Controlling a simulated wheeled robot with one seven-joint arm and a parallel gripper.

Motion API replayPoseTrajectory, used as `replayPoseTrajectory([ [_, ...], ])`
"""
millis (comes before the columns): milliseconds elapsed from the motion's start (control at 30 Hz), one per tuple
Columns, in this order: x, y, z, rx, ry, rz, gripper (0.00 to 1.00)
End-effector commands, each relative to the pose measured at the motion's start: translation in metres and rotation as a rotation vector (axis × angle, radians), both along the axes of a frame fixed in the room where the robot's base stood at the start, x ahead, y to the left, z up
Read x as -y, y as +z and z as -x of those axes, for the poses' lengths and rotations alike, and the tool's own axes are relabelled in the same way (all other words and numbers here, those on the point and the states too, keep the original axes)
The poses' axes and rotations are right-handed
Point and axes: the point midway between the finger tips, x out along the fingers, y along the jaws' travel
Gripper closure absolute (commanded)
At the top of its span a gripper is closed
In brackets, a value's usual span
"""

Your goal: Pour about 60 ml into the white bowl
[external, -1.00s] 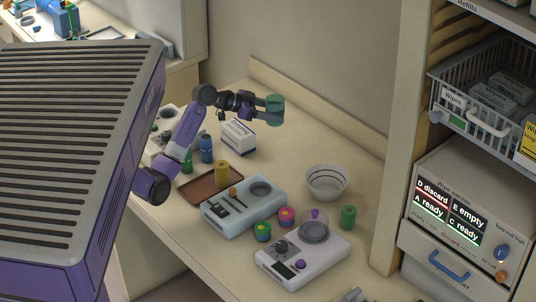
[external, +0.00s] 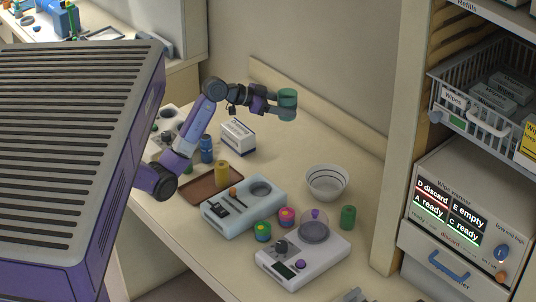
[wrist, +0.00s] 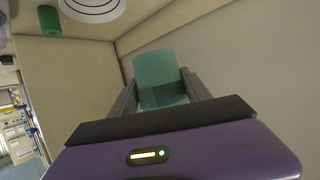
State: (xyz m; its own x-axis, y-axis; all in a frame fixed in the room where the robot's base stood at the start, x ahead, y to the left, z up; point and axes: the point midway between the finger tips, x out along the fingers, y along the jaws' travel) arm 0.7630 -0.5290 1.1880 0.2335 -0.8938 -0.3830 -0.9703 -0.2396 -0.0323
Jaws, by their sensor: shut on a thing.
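The white bowl (external: 327,184) with dark rings inside stands on the counter right of centre. Its lower part also shows at the top of the wrist view (wrist: 92,8). My gripper (external: 275,104) is shut on a green translucent cup (external: 288,98), held above the counter, up and left of the bowl and apart from it. In the wrist view the green cup (wrist: 158,72) sits between the two fingers. It looks roughly upright in the external view. I cannot tell how much liquid is in it.
A blue-white device (external: 240,218), a white scale (external: 303,262), a green cylinder (external: 347,217) and small coloured jars (external: 286,217) stand near the bowl. A white box (external: 238,137) and brown tray (external: 200,190) are left. The wall rises behind.

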Motion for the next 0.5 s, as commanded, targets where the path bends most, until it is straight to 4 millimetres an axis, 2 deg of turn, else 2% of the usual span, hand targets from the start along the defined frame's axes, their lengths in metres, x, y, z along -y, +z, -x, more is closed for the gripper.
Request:
replayPoseTrajectory([
  [167, 0.033, -0.002, 0.040, 0.002, -0.005, 0.001, 0.90],
  [300, 0.060, -0.003, 0.080, 0.002, -0.003, 0.001, 0.90],
  [500, 0.092, -0.001, 0.136, 0.002, -0.001, 0.001, 0.90],
])
